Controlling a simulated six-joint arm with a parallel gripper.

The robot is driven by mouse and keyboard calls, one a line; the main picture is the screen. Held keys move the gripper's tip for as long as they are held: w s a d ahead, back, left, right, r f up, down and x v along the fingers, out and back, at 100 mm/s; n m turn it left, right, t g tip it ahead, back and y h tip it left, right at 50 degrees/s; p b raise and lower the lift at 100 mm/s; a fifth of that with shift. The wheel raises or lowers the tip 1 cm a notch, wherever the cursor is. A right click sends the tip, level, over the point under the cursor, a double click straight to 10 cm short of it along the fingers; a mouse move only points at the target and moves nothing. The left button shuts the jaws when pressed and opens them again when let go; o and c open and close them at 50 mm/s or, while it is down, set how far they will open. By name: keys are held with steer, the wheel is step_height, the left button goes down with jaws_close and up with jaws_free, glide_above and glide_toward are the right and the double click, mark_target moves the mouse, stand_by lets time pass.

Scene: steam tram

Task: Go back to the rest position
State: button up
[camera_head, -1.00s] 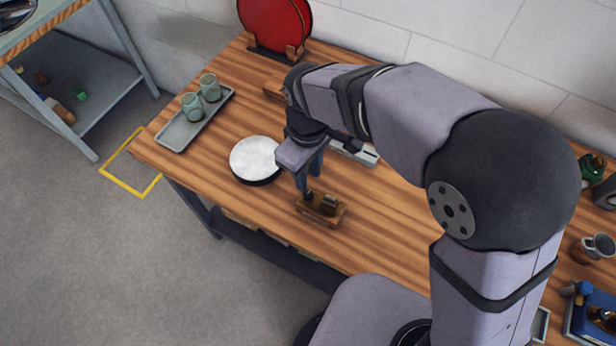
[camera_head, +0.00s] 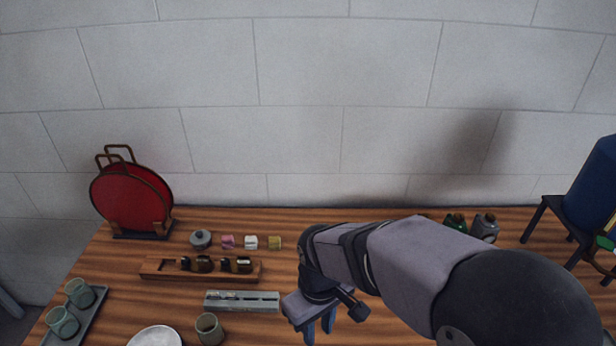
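My gripper (camera_head: 319,328) hangs fingers-down over the wooden table, near the bottom middle of the head view. Its two blue fingers show with a gap between them, and I see nothing held there. The lower finger ends are at or near the picture's bottom edge. The gripper is to the right of a grey-green cup (camera_head: 209,329) and of a long grey metal block (camera_head: 241,301). My arm reaches in from the lower right and hides part of the table behind it.
A wooden rack (camera_head: 165,276) holds small dark pieces. Behind it are a grey lidded pot (camera_head: 200,239) and small pink, white and yellow pieces. A red disc (camera_head: 130,200) stands back left; a tray with cups (camera_head: 76,325) is front left. Bottles (camera_head: 484,227) stand back right.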

steer(key=s+d+m, duration=0.2)
steer(key=d+m, duration=0.1)
steer(key=d, duration=0.3)
steer(key=s+d+f+m, duration=0.1)
steer(key=s+d+m, duration=0.2)
steer(key=d, duration=0.4)
steer(key=shift+s+f+m, duration=0.3)
steer(key=shift+m, duration=0.3)
